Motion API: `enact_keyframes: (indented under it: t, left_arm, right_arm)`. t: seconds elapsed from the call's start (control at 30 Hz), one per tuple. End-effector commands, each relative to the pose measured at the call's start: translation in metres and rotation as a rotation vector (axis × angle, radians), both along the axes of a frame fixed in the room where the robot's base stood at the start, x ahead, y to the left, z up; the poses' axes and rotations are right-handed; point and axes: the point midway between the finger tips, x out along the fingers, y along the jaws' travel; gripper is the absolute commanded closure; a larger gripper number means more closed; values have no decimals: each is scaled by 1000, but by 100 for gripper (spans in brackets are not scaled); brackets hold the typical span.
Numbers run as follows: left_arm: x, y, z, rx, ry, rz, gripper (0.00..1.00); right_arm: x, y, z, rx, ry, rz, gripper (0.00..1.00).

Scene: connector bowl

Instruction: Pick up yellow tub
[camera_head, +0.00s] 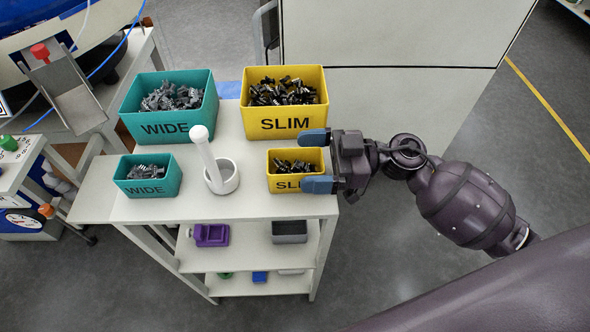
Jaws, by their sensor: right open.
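A small yellow tub (275,186) marked "SLIM" (label partly hidden) stands at the right front of the white table, with black connectors inside. A larger yellow tub (285,125), also marked "SLIM" and full of black connectors, stands behind it. My right gripper (304,161) comes in from the right, open. Its blue fingers appear at the far and near sides of the small tub's right end; the near finger hides part of the label. I cannot tell whether the fingers touch it or how high they are. My left gripper is not in view.
A large teal tub (165,128) and a small teal tub (148,188), both marked "WIDE", hold grey connectors on the left. A white mortar with a pestle (221,178) stands left of the small yellow tub. Shelves below hold a purple item (211,235) and a grey bin (289,238).

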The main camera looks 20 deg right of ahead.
Motion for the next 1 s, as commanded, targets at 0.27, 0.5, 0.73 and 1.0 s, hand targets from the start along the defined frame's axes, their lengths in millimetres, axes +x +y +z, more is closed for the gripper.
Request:
enact_keyframes:
  t: [0.27, 0.5, 0.73, 1.0]
  left_arm:
    - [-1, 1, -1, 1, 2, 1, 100]
    - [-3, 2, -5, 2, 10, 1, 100]
    - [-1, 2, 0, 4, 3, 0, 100]
    - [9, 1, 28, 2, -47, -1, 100]
  right_arm:
    - [0, 0, 0, 0, 0, 0, 40]
    - [0, 0, 0, 0, 0, 0, 61]
    - [0, -1, 7, -1, -4, 1, 61]
    - [0, -1, 60, -4, -18, 2, 61]
